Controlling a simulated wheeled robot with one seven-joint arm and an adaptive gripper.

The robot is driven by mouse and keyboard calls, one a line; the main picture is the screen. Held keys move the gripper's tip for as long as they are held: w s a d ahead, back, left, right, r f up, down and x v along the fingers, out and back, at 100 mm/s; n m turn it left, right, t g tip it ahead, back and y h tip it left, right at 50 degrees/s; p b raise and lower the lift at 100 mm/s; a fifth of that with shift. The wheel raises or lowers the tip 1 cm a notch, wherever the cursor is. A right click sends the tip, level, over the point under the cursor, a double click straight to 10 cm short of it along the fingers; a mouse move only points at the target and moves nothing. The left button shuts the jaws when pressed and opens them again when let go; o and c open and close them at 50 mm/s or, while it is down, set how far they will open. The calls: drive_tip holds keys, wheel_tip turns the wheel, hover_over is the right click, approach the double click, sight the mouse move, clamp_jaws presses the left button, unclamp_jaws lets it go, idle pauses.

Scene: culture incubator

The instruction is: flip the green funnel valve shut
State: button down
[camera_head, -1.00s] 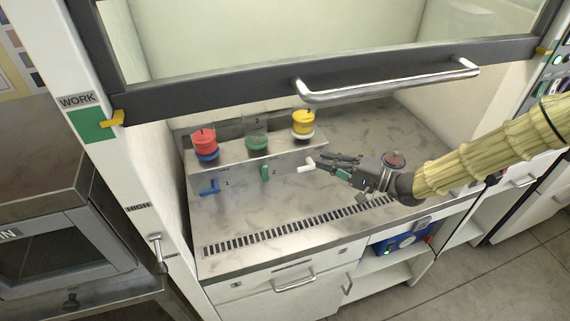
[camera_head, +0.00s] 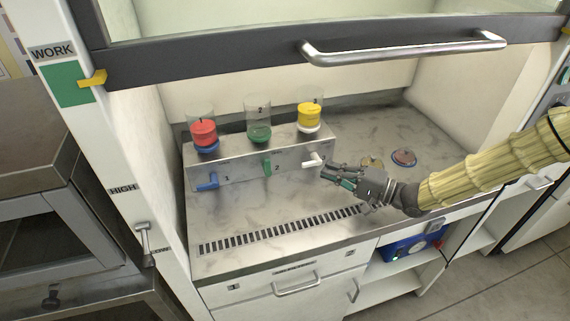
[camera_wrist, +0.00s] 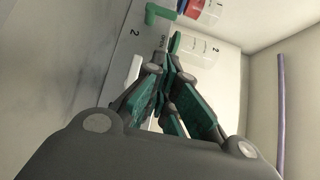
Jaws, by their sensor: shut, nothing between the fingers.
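The green valve (camera_head: 267,167) is on the front of the metal funnel rack, at the middle station marked 2; its handle points up and down in the head view. In the wrist view the green handle (camera_wrist: 160,13) is at the top, bent in an L. Above it stands the clear funnel with a green base (camera_head: 259,133). My gripper (camera_head: 325,171) is shut and empty, to the right of the green valve and close beside the white valve (camera_head: 313,161). The wrist view shows the closed fingertips (camera_wrist: 166,62) apart from the green handle.
The blue valve (camera_head: 207,182) is at the rack's left, under the red funnel (camera_head: 203,133). The yellow funnel (camera_head: 309,115) stands above the white valve. The raised sash handle (camera_head: 405,50) spans above. The worktop before the rack is clear.

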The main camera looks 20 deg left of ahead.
sight(267, 164)
drive_tip(key=shift+a, duration=0.15)
drive_tip(key=a, duration=0.3)
drive_tip(key=w+a+p, duration=0.1)
drive_tip(key=a, duration=0.2)
drive_tip(key=a+p, duration=0.1)
drive_tip(key=a, duration=0.2)
drive_tip(key=shift+w+a, duration=0.25)
drive_tip(key=shift+w, duration=0.15)
drive_tip(key=shift+s+a+p, duration=0.3)
drive_tip(key=shift+a+p, duration=0.05)
drive_tip(key=shift+a, duration=0.15)
drive_tip(key=shift+s+a+p, duration=0.25)
drive_tip(key=shift+a+p, duration=0.05)
drive_tip(key=shift+a, duration=0.15)
drive_tip(key=shift+s+a, duration=0.5)
drive_tip(key=shift+a, duration=0.25)
